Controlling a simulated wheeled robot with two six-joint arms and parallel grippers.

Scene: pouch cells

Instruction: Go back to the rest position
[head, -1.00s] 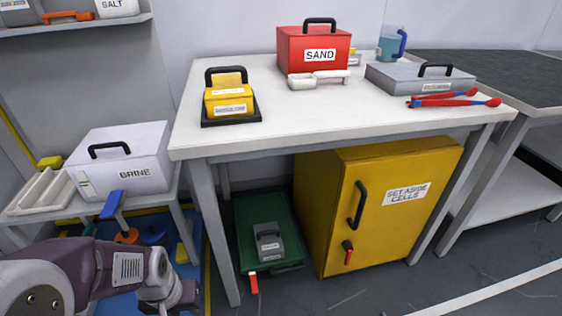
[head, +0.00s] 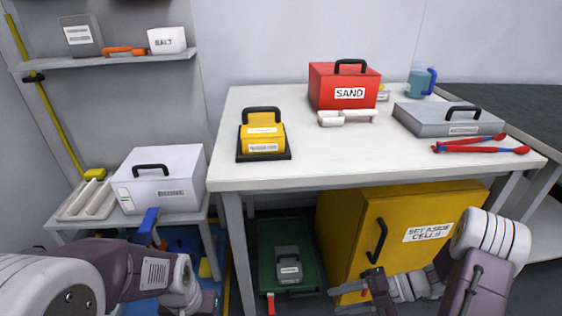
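My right arm comes in from the right edge in the head view. Its gripper (head: 374,283) is in front of the lower part of the yellow cabinet marked "SET ASIDE CELLS" (head: 345,235), close to the red latch in the picture. Its fingers are small and dark, so I cannot tell whether they are open or shut, and I see nothing held. My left arm comes in at the lower left, in front of the side stand. Its wrist end (head: 190,296) points down near the bottom edge. Its fingers cannot be made out.
The white table (head: 225,177) bears a yellow case (head: 262,138), red SAND box (head: 335,85), grey case (head: 447,119), red-blue tongs (head: 480,146) and blue mug (head: 420,80). A white box (head: 160,180) stands left. A green tray (head: 265,250) holds a grey case (head: 288,265) below.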

